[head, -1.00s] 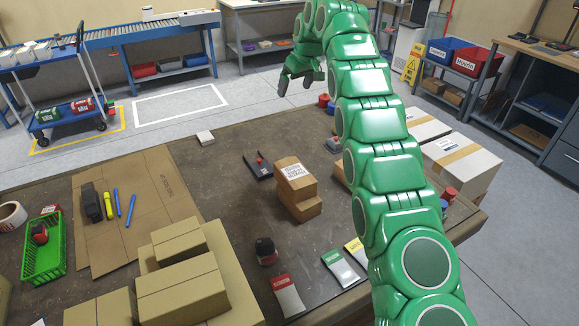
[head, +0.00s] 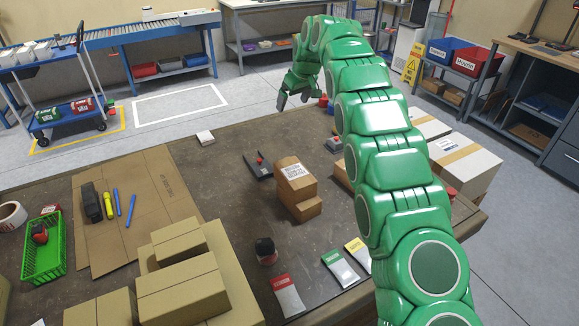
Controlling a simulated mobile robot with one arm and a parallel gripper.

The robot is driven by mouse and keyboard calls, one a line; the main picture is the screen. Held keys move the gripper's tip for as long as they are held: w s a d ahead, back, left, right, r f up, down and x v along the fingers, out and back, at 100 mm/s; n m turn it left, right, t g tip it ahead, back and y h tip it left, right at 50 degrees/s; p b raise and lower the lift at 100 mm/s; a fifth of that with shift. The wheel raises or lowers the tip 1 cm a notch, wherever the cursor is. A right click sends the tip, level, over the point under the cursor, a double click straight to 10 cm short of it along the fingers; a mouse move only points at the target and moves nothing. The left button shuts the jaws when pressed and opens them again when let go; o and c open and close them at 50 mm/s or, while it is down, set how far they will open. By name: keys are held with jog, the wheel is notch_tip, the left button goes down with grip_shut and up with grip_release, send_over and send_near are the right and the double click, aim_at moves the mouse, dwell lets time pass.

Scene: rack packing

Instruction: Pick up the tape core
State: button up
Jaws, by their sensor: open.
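My green arm reaches from the lower right to the far edge of the table. My gripper (head: 293,100) is open and hangs above the far edge, with nothing visible between its fingers. A white ring-shaped roll (head: 11,214) with a reddish-brown inside lies at the table's left edge, cut by the frame. I cannot tell whether it is the tape core. My gripper is far from it, on the far side of the table. Small red and blue round items (head: 323,101) are just right of my gripper, partly hidden by my arm.
Stacked brown boxes (head: 297,190) stand mid-table beside a black tray (head: 258,166). Larger cartons (head: 180,287), a green basket (head: 44,262) and flat cardboard (head: 150,200) fill the left. My arm hides the table's right part.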

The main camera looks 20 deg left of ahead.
notch_tip(320, 180, down, 21)
jog(key=shift+r, duration=0.1)
jog(key=shift+w+d+x, duration=0.1)
jog(key=shift+x, duration=1.8)
jog(key=shift+w+d+x, duration=0.1)
jog(key=shift+d+x, duration=0.05)
jog(key=shift+x, duration=1.75)
jog(key=c, duration=1)
